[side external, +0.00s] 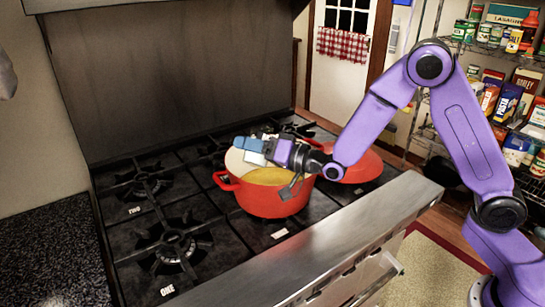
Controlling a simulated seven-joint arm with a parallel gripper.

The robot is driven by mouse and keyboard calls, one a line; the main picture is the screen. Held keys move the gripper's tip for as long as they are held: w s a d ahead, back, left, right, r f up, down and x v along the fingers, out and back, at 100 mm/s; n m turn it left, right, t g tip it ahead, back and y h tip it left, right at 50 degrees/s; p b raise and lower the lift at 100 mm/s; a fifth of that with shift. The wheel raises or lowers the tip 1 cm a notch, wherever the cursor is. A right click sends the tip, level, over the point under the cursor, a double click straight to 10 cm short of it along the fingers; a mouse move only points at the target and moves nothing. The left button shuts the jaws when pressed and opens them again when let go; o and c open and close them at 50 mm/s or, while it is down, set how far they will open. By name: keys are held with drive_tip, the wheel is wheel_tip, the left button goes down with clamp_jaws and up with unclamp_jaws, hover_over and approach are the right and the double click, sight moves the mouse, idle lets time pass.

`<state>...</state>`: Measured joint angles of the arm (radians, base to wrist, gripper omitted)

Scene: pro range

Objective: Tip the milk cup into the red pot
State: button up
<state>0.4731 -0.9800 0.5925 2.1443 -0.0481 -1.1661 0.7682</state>
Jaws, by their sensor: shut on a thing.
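The red pot (268,199) stands on the stove, with a pale inside and yellowish contents showing. My gripper (271,153) is over the pot's rim at its back and right side. A small blue and white thing (251,144) shows at the gripper's end above the pot and seems to be the milk cup; its shape and tilt are hard to make out. My gripper is shut on it. A dark grey piece hangs down in front of the pot's right rim. I cannot see whether any milk is flowing.
A second red round thing (357,168), perhaps a lid or pan, sits just right of the pot under my arm. Black burner grates (172,245) to the left are empty. A steel front ledge (330,235) edges the stove. Shelves of groceries (505,95) stand at the right.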

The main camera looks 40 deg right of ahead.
drive_tip(key=shift+r+m, duration=0.6)
drive_tip(key=shift+m, duration=0.6)
idle(0.3)
drive_tip(key=shift+f+m, duration=0.35)
drive_tip(key=shift+m, duration=0.45)
idle(0.5)
drive_tip(key=shift+r+m, duration=0.4)
drive_tip(key=shift+m, duration=0.4)
idle(0.5)
drive_tip(key=shift+w+d+f+m, duration=0.3)
drive_tip(key=shift+w+d+m, duration=0.25)
drive_tip(key=shift+m, duration=0.45)
idle(0.5)
drive_tip(key=shift+d+r+m, duration=0.25)
drive_tip(key=shift+r+m, duration=0.2)
drive_tip(key=shift+m, duration=0.45)
idle(0.6)
drive_tip(key=n, duration=0.2)
drive_tip(key=a, duration=0.1)
drive_tip(key=shift+s+f+n, duration=0.25)
drive_tip(key=shift+s+n, duration=0.1)
drive_tip(key=shift+n, duration=0.05)
drive_tip(key=shift+s+a+r+n, duration=0.2)
drive_tip(key=shift+a+n, duration=0.1)
drive_tip(key=shift+n, duration=0.1)
drive_tip(key=shift+f, duration=0.1)
